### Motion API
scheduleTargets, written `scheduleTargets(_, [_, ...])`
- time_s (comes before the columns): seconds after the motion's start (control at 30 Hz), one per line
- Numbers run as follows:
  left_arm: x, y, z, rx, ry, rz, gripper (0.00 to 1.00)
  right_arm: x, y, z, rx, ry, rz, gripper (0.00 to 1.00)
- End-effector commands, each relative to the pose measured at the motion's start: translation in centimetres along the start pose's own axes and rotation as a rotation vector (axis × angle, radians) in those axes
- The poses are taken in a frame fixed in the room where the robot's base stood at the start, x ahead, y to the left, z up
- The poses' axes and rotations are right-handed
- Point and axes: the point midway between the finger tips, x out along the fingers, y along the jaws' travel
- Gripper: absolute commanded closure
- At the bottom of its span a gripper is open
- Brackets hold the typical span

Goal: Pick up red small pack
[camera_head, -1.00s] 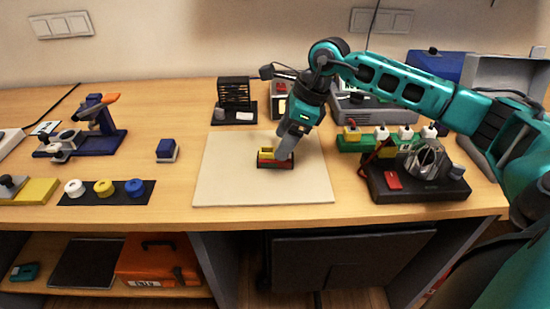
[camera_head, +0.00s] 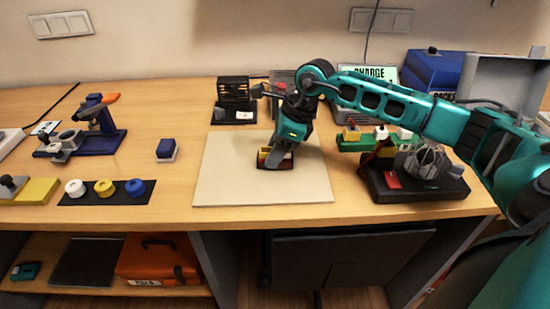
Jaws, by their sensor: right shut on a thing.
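A small pack with red and yellow parts (camera_head: 264,161) lies on the cream mat (camera_head: 225,186) at the middle of the table. My right gripper (camera_head: 272,163) points down at the pack, with its fingers closed on it. The fingers hide part of the pack, and I cannot tell whether it is lifted off the mat. Another flat red piece (camera_head: 391,179) lies on the black tray (camera_head: 430,194) at the right. My left gripper is not in view.
A small blue block (camera_head: 166,150) and a black strip with spools (camera_head: 104,188) are at the left. A black slotted box (camera_head: 234,92) stands behind. The mat's front is clear.

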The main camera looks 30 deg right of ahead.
Motion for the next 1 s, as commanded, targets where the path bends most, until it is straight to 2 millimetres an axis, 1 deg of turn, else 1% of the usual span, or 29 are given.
scheduleTargets(0.03, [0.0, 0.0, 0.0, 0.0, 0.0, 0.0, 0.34, 0.0, 0.0, 0.0, 0.0, 0.0, 0.0, 0.74])
scheduleTargets(0.23, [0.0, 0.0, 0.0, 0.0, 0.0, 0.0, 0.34, 0.0, 0.0, 0.0, 0.0, 0.0, -0.001, 0.93])
scheduleTargets(0.47, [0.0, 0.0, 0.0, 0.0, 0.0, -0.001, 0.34, -0.1, 0.0, 0.1, 0.0, -0.001, -0.001, 0.94])
scheduleTargets(0.63, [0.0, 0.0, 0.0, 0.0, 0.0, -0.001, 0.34, -0.8, -0.1, 0.4, -0.001, -0.003, -0.003, 0.94])
scheduleTargets(0.77, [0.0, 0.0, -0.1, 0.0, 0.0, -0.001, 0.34, -2.4, -0.1, 1.0, -0.002, -0.004, -0.005, 0.94])
scheduleTargets(0.87, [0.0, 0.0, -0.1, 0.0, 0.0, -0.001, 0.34, -4.3, -0.1, 1.9, -0.002, -0.005, -0.006, 0.94])
scheduleTargets(1.0, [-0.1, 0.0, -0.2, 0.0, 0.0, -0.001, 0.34, -8.0, -0.1, 3.4, -0.004, -0.007, -0.007, 0.94])
